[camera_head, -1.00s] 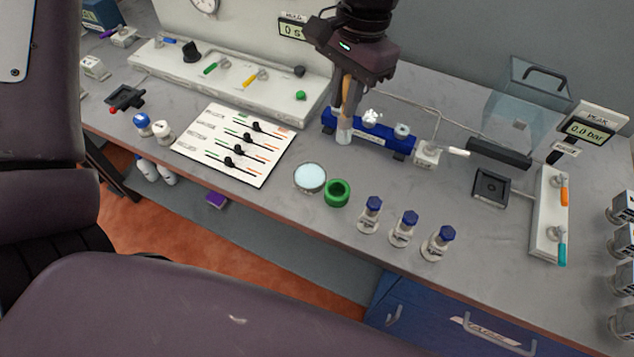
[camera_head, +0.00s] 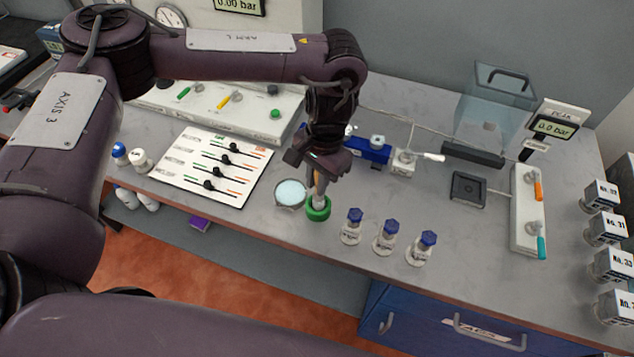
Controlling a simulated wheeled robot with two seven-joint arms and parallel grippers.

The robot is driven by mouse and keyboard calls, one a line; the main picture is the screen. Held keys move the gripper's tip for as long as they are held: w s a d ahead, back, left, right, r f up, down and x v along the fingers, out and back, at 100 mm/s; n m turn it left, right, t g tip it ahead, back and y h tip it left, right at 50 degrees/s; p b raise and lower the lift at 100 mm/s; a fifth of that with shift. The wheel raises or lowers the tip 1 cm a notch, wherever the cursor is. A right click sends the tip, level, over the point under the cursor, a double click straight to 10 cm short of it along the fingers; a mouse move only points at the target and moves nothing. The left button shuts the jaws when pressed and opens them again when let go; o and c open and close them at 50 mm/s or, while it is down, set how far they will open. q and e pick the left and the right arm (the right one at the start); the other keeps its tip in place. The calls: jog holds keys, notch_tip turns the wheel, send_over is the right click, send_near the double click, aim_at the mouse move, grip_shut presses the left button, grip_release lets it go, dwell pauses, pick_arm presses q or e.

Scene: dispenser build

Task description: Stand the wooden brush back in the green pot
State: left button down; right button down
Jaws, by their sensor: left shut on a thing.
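The green pot (camera_head: 319,213) stands near the front edge of the bench, beside a round dish with a pale blue surface. My left gripper (camera_head: 318,177) is directly above the pot, pointing down, and is shut on the wooden brush (camera_head: 317,191). The brush is upright, with its pale lower end at the pot's opening. I cannot tell how deep it sits inside or whether it touches the bottom. The gripper hides the top of the brush. My right gripper is not in view.
The round dish (camera_head: 290,193) is just left of the pot. Several blue-capped bottles, one here (camera_head: 352,226), stand close to its right. A white slider panel (camera_head: 212,168) lies further left. A blue block (camera_head: 368,150) stands behind. The bench's front edge is close below the pot.

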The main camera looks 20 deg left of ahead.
pick_arm(q)
jog(key=shift+f, duration=0.8)
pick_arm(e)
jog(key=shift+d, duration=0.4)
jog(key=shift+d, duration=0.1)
pick_arm(q)
jog(key=shift+f, duration=0.15)
jog(key=c, duration=1.4)
grip_release()
jog(key=shift+o, duration=0.2)
notch_tip(320, 180, up, 12)
jog(key=w+b, duration=0.1)
jog(key=shift+w+d, duration=0.4)
jog(key=shift+d, duration=0.05)
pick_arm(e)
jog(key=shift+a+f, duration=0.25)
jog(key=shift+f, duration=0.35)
pick_arm(q)
jog(key=shift+s, duration=0.1)
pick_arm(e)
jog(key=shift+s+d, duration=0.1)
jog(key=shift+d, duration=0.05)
